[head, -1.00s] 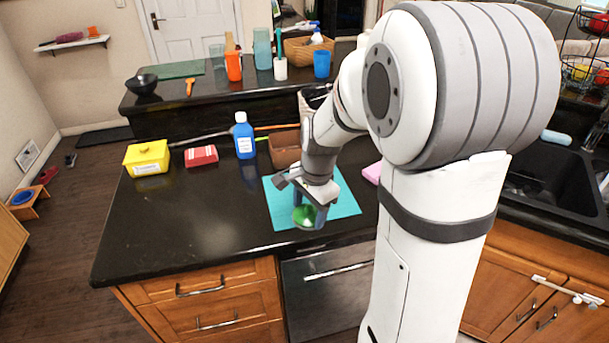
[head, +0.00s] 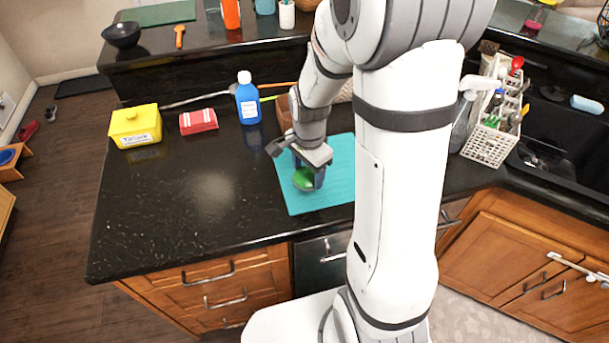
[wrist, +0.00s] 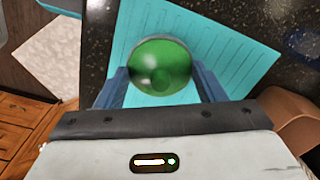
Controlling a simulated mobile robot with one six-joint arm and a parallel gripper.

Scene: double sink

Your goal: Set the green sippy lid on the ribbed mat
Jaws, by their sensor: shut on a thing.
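The green sippy lid (head: 303,180) is between the fingers of my gripper (head: 308,178), over the teal ribbed mat (head: 333,190). In the wrist view the round, glossy lid (wrist: 160,66) sits between the two blue fingertips (wrist: 162,84), and my gripper is shut on it. The ribbed mat (wrist: 235,50) spreads behind and to the right of the lid there. I cannot tell whether the lid touches the mat or hangs just above it.
A blue bottle (head: 247,98), a red box (head: 198,121) and a yellow tub (head: 136,126) stand left of the mat. A brown box (head: 284,113) is just behind it. The dark counter (head: 200,205) is clear at front left. A utensil caddy (head: 490,140) stands near the sink.

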